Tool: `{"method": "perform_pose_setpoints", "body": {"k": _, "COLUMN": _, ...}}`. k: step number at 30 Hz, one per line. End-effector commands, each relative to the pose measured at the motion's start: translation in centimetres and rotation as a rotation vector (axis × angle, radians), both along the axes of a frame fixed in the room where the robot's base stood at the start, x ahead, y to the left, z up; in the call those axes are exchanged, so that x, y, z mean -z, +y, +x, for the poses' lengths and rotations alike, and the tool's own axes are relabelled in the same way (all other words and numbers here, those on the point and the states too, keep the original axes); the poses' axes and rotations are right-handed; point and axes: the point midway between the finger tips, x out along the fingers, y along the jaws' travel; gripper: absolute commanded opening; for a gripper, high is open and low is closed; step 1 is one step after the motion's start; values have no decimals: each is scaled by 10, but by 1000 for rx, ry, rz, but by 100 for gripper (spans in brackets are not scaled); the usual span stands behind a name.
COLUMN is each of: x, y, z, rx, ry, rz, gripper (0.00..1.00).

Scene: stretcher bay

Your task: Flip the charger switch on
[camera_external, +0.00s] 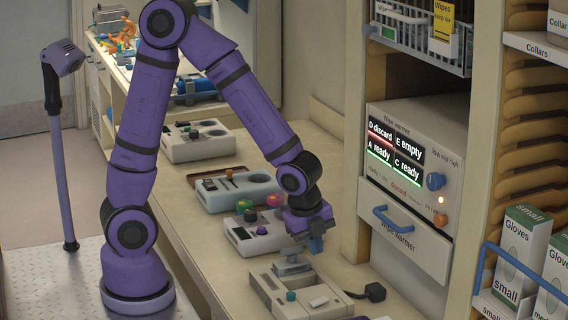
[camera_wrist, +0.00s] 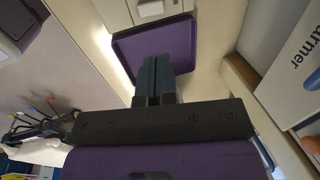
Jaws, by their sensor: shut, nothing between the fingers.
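A beige box-shaped unit (camera_external: 322,312) that looks like the charger sits on the bench at the front. It has a teal knob (camera_external: 291,296), a small pale raised piece (camera_external: 319,302) and a grey block (camera_external: 291,266) at its back. I cannot tell which part is the switch or how it is set. My gripper (camera_external: 316,244) is shut and empty, pointing down above the back of this unit and apart from it.
Glove boxes (camera_external: 520,255) fill the right shelf.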

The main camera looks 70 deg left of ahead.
Motion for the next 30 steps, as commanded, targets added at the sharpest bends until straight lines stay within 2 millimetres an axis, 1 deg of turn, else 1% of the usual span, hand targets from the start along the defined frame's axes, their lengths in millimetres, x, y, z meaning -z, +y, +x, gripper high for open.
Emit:
{"method": "perform_pose_setpoints", "body": {"k": 12, "x": 64, "y": -1, "z": 12, "rx": 4, "ry": 6, "rz": 2, "gripper": 0}}
{"method": "perform_pose_setpoints", "body": {"k": 18, "x": 93, "y": -1, "z": 18, "rx": 3, "ry": 6, "rz": 2, "gripper": 0}}
{"method": "perform_pose_setpoints", "body": {"k": 24, "x": 114, "y": -1, "z": 23, "rx": 3, "ry": 2, "rz": 1, "gripper": 0}}
{"method": "perform_pose_setpoints", "body": {"k": 30, "x": 125, "y": -1, "z": 26, "rx": 1, "ry": 0, "rz": 0, "gripper": 0}}
